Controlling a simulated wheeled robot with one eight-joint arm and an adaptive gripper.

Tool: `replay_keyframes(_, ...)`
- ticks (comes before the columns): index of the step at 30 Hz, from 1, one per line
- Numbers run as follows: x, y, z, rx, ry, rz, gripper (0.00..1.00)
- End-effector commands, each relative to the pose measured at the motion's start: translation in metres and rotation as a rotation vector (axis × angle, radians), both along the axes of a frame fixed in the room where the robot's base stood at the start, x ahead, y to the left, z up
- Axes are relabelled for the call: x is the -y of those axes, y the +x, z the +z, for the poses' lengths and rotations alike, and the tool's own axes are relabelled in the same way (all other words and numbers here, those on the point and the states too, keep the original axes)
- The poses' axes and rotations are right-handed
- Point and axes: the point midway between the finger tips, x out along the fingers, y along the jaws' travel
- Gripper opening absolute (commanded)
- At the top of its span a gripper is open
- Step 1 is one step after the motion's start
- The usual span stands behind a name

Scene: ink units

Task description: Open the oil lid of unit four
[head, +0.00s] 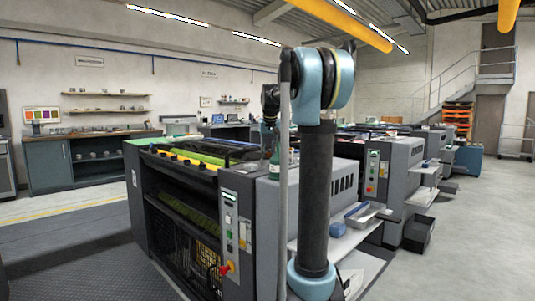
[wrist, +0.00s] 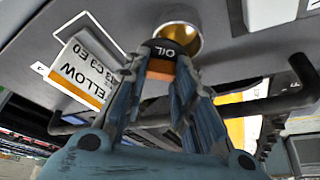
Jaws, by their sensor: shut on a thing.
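The oil lid (wrist: 173,47) is a dark cap lettered "OIL" with an orange-brown part below the lettering, seen in the wrist view. My gripper (wrist: 160,66) is shut on it, with a ribbed finger on each side. Just behind and above the lid is a round, brass-coloured oil opening (wrist: 184,37) in the grey panel, and part of its shiny inside shows. The lid covers its lower part, and I cannot tell whether the two still touch. In the head view my gripper is small above the nearest press unit (head: 237,215), and the lid cannot be made out.
A white label block (wrist: 80,72) reading "ELLOW" stands left of the lid. A dark bar (wrist: 270,104) runs behind the fingers. A white box (wrist: 268,12) is at the upper right. More press units (head: 390,170) stand behind the nearest one; the floor at right (head: 470,240) is clear.

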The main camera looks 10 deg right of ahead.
Motion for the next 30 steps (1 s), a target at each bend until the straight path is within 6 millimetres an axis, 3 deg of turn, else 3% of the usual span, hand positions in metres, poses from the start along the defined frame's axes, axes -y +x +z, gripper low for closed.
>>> replay_keyframes(15,0.002,0.013,-0.004,-0.007,-0.002,0.461,0.01)
replay_keyframes(30,0.000,0.018,-0.004,-0.008,-0.004,0.685,0.01)
